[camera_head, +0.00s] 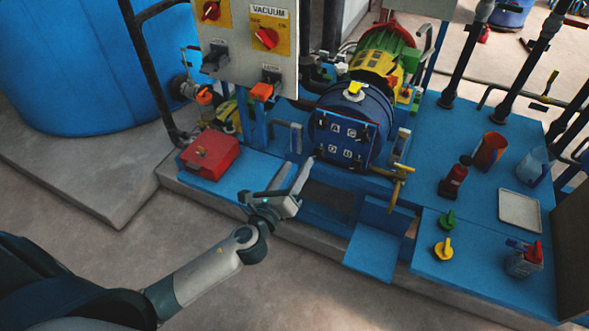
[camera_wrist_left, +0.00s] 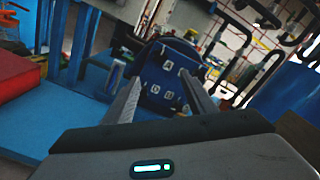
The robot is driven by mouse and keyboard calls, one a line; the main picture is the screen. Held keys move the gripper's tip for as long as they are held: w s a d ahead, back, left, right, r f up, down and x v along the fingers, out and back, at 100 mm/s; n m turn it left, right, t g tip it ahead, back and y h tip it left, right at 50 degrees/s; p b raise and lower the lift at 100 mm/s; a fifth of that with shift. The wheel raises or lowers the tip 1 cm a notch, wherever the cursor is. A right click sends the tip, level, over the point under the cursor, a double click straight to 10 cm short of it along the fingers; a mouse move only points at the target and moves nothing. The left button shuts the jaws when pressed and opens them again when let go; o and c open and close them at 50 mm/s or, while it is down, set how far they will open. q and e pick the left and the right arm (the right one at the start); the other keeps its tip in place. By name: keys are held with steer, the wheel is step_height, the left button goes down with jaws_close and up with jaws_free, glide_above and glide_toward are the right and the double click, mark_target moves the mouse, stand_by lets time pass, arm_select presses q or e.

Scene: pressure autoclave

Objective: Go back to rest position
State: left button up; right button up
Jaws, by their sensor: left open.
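My left gripper (camera_head: 300,178) reaches in from the lower left in the head view, in front of the blue platform. Its two fingers are apart with nothing between them; they also show in the left wrist view (camera_wrist_left: 162,95). Beyond the fingertips is the dark blue autoclave door (camera_head: 345,140) with the letters A, C, D and B. The door also shows in the left wrist view (camera_wrist_left: 170,78), apart from the fingers as far as I can tell. My right gripper is in neither view.
A red box (camera_head: 210,152) sits left of the gripper on the blue platform. A control panel (camera_head: 247,45) with red knobs stands behind. On the right blue table are a red cup (camera_head: 490,150), a white tray (camera_head: 519,210) and a yellow knob (camera_head: 443,248). The floor in front is clear.

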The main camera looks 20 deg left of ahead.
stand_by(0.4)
arm_select(q)
steer(key=s+f+n+g, duration=0.3)
steer(key=s+f+n, duration=0.1)
steer(key=f, duration=0.8)
steer(key=s+a+f+n+g, duration=0.15)
steer(key=s+f+n, duration=0.3)
steer(key=f, duration=0.65)
steer(key=s+d+f+n+g, duration=0.1)
steer(key=s+f+n+g, duration=0.3)
steer(key=f, duration=0.8)
steer(key=s+d+f+n+g, duration=0.1)
steer(key=s+f+n+g, duration=0.1)
steer(key=s+f+n, duration=0.5)
steer(key=s+d+f+n+g, duration=0.2)
steer(key=s+f+n, duration=0.5)
steer(key=s+f, duration=0.5)
steer(key=s, duration=0.7)
steer(key=shift+d+h, duration=0.25)
steer(key=shift+h, duration=0.05)
